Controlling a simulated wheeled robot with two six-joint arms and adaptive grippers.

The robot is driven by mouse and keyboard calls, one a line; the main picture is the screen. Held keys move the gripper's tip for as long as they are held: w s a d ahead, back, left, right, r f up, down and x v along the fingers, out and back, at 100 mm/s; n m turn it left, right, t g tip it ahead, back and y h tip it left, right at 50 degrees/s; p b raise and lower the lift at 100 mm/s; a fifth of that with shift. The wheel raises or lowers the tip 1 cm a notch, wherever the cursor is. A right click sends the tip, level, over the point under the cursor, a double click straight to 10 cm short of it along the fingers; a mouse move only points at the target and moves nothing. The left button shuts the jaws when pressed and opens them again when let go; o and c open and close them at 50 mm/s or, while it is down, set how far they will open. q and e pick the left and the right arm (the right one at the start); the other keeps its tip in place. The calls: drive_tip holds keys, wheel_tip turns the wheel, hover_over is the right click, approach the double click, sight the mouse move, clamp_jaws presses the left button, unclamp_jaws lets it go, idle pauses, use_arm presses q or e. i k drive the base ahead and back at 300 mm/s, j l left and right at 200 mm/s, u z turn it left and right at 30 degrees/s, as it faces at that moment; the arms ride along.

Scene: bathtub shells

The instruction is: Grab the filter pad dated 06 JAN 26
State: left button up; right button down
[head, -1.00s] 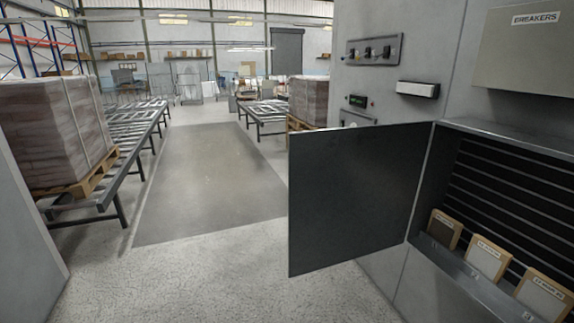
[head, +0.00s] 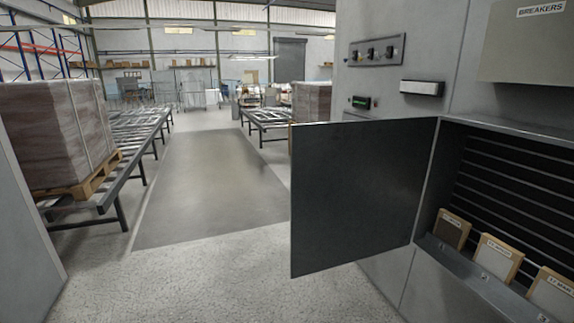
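Three filter pads with tan frames lean in a row on a ledge inside an open cabinet at the right of the head view. The left pad (head: 452,229) has a dark face. The middle pad (head: 496,261) and the right pad (head: 551,294) have pale grey faces, and the right one is cut by the picture edge. Each has a small white label along its top. The dates are too small to read, so I cannot tell which is 06 JAN 26. Neither of my grippers is in view.
The dark cabinet door (head: 362,196) stands open to the left of the pads. A metal lip (head: 465,272) runs along the ledge front. A breaker box (head: 530,50) is above. A wrapped pallet load (head: 48,135) stands left; the floor (head: 205,190) between is clear.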

sight(450, 228)
drive_tip(key=i+z, duration=0.1)
drive_tip(key=z, duration=1)
drive_tip(key=i+j+z, duration=0.2)
drive_tip(key=j+z, duration=0.2)
drive_tip(key=j, duration=0.15)
drive_tip(key=i+j+z, duration=0.15)
drive_tip(key=j+z, duration=0.3)
drive_tip(key=j, duration=0.15)
drive_tip(key=j+z, duration=0.4)
drive_tip(key=j, duration=0.2)
drive_tip(key=j+z, duration=0.4)
drive_tip(key=j, duration=0.8)
drive_tip(key=k+j, duration=0.15)
drive_tip(key=j, duration=0.95)
drive_tip(key=k+j+z, duration=0.1)
drive_tip(key=j, duration=0.5)
drive_tip(key=i+l, duration=0.1)
drive_tip(key=l, duration=0.3)
drive_tip(key=i+l, duration=0.1)
drive_tip(key=l, duration=0.25)
drive_tip(key=i+l, duration=0.15)
drive_tip(key=l, duration=0.25)
